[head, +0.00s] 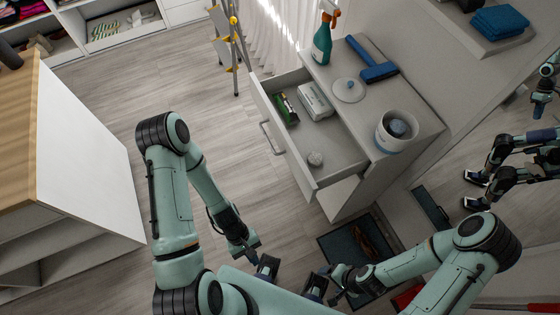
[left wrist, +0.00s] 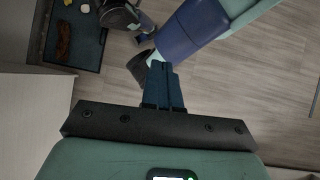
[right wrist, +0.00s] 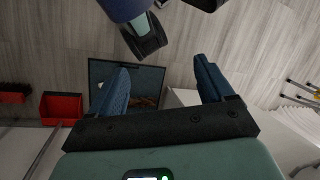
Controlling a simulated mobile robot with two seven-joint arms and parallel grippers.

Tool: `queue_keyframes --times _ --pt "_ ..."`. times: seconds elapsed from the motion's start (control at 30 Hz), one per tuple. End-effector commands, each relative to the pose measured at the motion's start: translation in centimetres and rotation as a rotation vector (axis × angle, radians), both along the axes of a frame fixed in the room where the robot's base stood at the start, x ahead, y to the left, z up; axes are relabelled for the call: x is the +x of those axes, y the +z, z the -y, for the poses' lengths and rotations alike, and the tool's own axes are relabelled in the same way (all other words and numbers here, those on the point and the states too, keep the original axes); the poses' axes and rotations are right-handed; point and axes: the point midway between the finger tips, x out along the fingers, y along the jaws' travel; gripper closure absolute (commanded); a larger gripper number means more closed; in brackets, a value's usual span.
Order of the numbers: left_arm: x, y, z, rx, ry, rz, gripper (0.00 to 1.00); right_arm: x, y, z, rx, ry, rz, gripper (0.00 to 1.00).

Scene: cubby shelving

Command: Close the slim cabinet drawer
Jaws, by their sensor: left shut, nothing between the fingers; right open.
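The slim cabinet drawer (head: 335,148) stands pulled out of the grey-white cabinet (head: 425,125) in the head view. Its front panel and bar handle (head: 272,138) face left. Inside lie a green-and-black item (head: 287,108), a pale box (head: 315,100) and a small round pale item (head: 315,159). My left gripper (head: 255,256) is low, below and left of the drawer and apart from it; its fingers are together and empty in the left wrist view (left wrist: 163,85). My right gripper (head: 329,284) is low below the cabinet; its fingers are spread and empty in the right wrist view (right wrist: 163,85).
A spray bottle (head: 322,42), blue-headed tool (head: 374,66), round lid (head: 349,90) and white pot (head: 384,140) stand on the cabinet. A dark tray (head: 343,245) lies on the floor near it. A wood-topped white unit (head: 85,150) is left. Floor between is clear.

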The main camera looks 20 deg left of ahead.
Motion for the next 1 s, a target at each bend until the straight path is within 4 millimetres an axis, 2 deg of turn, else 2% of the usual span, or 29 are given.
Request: queue_keyframes --times 0.03,0.17,0.27,0.37,0.5,0.6,0.73,0.87,1.0 --pt "-0.2 -0.5 -0.1 -0.038 0.111 -0.071 1.00 -0.5 -1.6 0.0 0.000 -0.001 -0.003 0.19" --pt "1.5 0.9 0.6 -0.189 0.397 -0.216 1.00 -0.8 -3.5 0.0 -0.002 -0.003 0.001 0.19" --pt "4.5 2.5 0.4 -0.337 0.623 -0.273 1.00 -0.9 -4.9 0.0 -0.004 -0.005 0.007 0.19" --pt "8.6 4.3 -0.9 -0.510 0.843 -0.278 1.00 -1.0 -6.3 0.1 -0.005 -0.007 0.012 0.19" --pt "14.1 7.4 -4.8 -0.753 1.103 -0.204 1.00 -1.0 -8.1 0.0 -0.006 -0.008 0.016 0.19" --pt "16.8 9.4 -8.0 -0.895 1.227 -0.125 1.00 -0.9 -8.9 0.0 -0.006 -0.009 0.019 0.19" --pt "18.6 11.4 -10.8 -1.010 1.314 -0.043 1.00 -0.9 -9.5 0.0 -0.006 -0.010 0.022 0.19" --pt "19.3 12.2 -11.6 -1.051 1.338 -0.011 1.00 -0.8 -9.6 0.0 -0.007 -0.010 0.023 0.19" --pt "20.4 12.3 -10.6 -1.056 1.335 -0.013 1.00 -0.8 -9.7 0.0 -0.007 -0.011 0.025 0.19"
